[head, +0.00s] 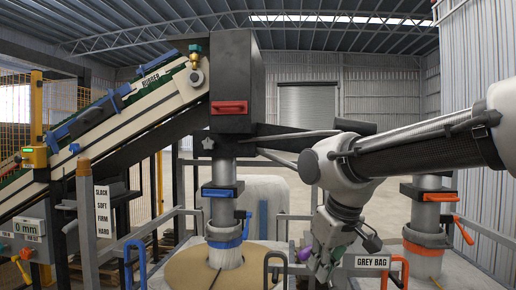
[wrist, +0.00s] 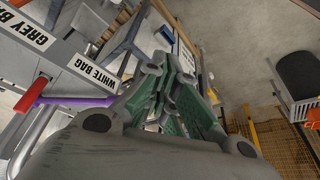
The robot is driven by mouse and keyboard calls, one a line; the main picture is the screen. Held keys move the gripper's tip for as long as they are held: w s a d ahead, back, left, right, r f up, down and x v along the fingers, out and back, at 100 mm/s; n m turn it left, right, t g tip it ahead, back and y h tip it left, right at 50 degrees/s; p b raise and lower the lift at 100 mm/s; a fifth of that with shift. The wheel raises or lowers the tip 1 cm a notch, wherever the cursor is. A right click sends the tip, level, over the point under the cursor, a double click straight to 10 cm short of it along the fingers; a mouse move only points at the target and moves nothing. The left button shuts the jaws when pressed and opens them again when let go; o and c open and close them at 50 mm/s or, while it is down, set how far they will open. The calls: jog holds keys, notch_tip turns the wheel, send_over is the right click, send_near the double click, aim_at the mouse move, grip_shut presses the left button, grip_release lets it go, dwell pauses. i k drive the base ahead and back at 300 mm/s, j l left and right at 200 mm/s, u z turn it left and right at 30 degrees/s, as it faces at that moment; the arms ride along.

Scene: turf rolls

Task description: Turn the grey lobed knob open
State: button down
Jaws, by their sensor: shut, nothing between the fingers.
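The grey lobed knob (head: 207,143) shows in the head view at the lower left of the dark hopper box, just above the left spout. It is small there, and how far it is turned cannot be told. My gripper (head: 325,268) hangs low, right of and well below the knob, near the grey bag sign. In the wrist view my gripper (wrist: 172,72) has its green-padded fingers closed together with nothing held. The knob cannot be made out in the wrist view.
A red handle (head: 229,107) is on the hopper box. A blue-clamped spout (head: 222,205) stands left of my gripper, and an orange-clamped spout (head: 428,215) right of it. Beside my gripper are a purple lever (wrist: 75,100), grey rails and the grey bag sign (head: 372,262).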

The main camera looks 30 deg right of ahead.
aim_at(208, 144)
jog(key=i+j+u, duration=0.2)
jog(key=j, duration=0.15)
jog(key=i+j+u, duration=0.3)
jog(key=i, duration=0.25)
